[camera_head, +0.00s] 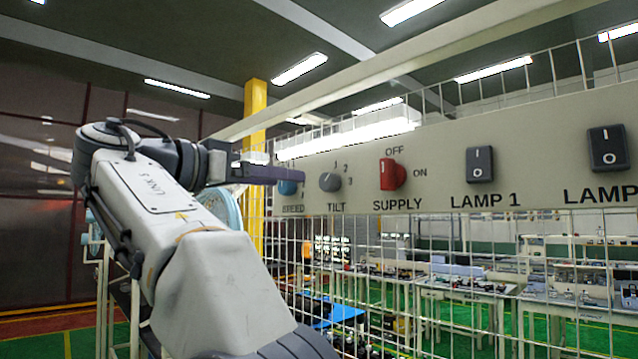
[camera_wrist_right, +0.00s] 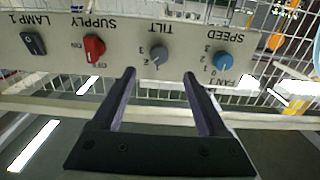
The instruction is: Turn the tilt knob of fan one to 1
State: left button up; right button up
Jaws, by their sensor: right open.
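The tilt knob (camera_head: 330,181) is a grey round knob above the word TILT on a beige panel (camera_head: 440,194). Numbers 1, 2 and 3 show around it; I cannot tell surely where its pointer stands. The knob also shows in the right wrist view (camera_wrist_right: 158,53), where the picture is upside down. My right gripper (camera_head: 300,175) is open and empty, left of the tilt knob in the head view and partly covering the blue speed knob (camera_head: 287,187). In the wrist view its fingertips (camera_wrist_right: 159,73) stand apart, with the tilt knob appearing just beyond the gap. My left gripper is out of view.
Right of the tilt knob are the red supply knob (camera_head: 391,174), the lamp 1 switch (camera_head: 479,164) and another lamp switch (camera_head: 608,148). The panel is on a white wire mesh fence (camera_head: 440,260). Workbenches stand behind it. A blue round fan-like thing (camera_head: 220,206) is partly hidden behind my arm.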

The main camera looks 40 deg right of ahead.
aim_at(325, 182)
jog(key=d, duration=0.3)
jog(key=d+p, duration=0.1)
jog(key=d, duration=0.3)
jog(key=d+p, duration=0.1)
jog(key=d, duration=0.2)
jog(key=shift+w+d, duration=0.15)
jog(key=shift+w, duration=0.2)
grip_shut()
jog(key=shift+n, duration=0.3)
jog(key=n, duration=0.3)
jog(key=shift+n, duration=0.3)
jog(key=shift+r+n, duration=0.1)
jog(key=shift+n, duration=2.2)
